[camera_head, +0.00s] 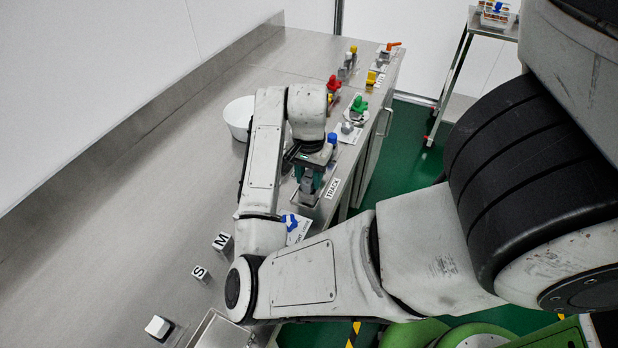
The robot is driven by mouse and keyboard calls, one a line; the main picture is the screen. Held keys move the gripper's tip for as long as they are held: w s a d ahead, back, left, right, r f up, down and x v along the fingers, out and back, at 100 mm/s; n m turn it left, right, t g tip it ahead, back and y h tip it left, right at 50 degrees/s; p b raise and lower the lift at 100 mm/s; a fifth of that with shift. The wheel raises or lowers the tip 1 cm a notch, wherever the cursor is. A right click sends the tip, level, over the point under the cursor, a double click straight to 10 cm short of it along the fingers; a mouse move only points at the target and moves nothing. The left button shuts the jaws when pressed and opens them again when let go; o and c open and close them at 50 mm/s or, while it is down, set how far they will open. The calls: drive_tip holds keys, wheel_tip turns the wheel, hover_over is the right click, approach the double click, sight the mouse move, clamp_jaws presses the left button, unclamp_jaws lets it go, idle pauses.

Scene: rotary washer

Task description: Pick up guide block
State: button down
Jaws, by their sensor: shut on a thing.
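My gripper (308,190) points down at the workbench's right side, just left of the TRACK label (332,187). It is shut on a small grey metal piece, which I take to be the guide block (305,199). The gripper hides most of this piece, and I cannot tell whether it is clear of the bench or the track below it.
The steel bench (130,200) is open at left. A white bowl (238,112) stands behind my arm. Blue (332,138), green (359,104) and red (333,83) topped fixtures line the right edge. Blocks marked M (222,242) and S (200,273) sit nearer.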

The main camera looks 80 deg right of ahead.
sight(310, 176)
drive_tip(key=shift+r, duration=0.55)
drive_tip(key=r, duration=0.1)
drive_tip(key=r+p, duration=0.1)
drive_tip(key=shift+s+r, duration=0.2)
drive_tip(key=shift+r, duration=0.1)
drive_tip(key=s+a+r+p, duration=0.2)
drive_tip(key=s+r, duration=0.7)
drive_tip(key=s, duration=0.4)
drive_tip(key=shift+s, duration=0.3)
